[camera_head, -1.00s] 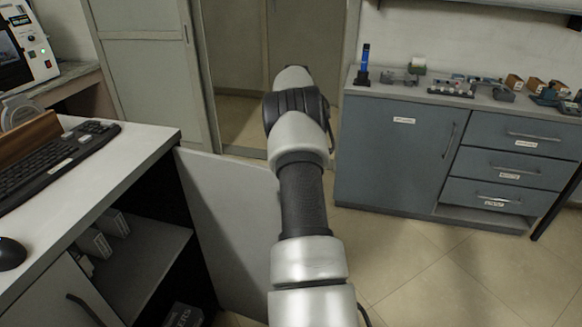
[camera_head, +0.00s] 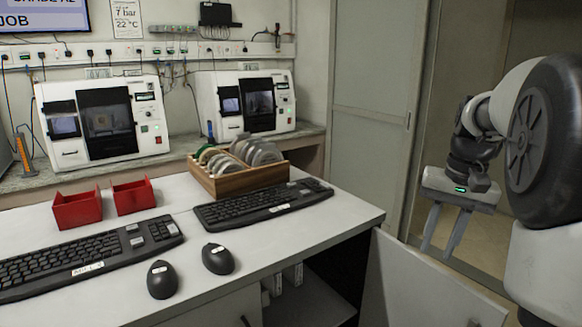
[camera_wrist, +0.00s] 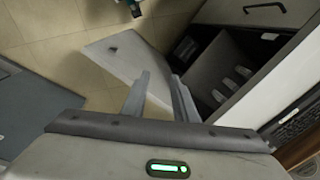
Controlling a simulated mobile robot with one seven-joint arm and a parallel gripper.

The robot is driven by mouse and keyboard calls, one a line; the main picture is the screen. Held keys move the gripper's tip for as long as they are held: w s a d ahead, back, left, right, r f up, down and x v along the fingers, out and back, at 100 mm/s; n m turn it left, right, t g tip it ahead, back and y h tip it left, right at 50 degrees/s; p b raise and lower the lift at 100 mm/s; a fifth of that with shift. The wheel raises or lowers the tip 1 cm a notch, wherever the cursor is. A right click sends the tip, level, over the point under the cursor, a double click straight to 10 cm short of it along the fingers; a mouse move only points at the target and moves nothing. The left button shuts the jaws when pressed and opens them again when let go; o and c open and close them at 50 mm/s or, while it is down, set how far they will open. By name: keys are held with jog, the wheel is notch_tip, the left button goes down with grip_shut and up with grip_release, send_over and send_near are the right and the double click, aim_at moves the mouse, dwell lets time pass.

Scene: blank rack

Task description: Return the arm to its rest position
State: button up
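My arm (camera_head: 545,135) is bent at the right edge of the head view. My gripper (camera_head: 437,252) hangs with its fingers pointing down, beside the right end of the white desk and in front of the grey open cabinet door. Its two fingers are apart with nothing between them. In the wrist view my gripper (camera_wrist: 159,75) also shows two separated fingers and an empty gap, with the floor and the open cabinet beyond.
The open cabinet door (camera_head: 425,285) stands out below the gripper. The white desk (camera_head: 340,212) holds keyboards, mice, red bins (camera_head: 78,208) and a wooden rack (camera_head: 238,182) of discs. Two white machines (camera_head: 100,120) stand behind. A blue-grey cabinet (camera_wrist: 35,105) is left in the wrist view.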

jog(key=s+a+n+t+h, duration=0.1)
jog(key=s+a+n+t, duration=0.45)
jog(key=s+a, duration=1.2)
notch_tip(320, 180, up, 15)
jog(key=p, duration=1.6)
jog(key=shift+s+d+g, duration=0.35)
jog(key=shift+s, duration=0.05)
jog(key=shift+d, duration=0.1)
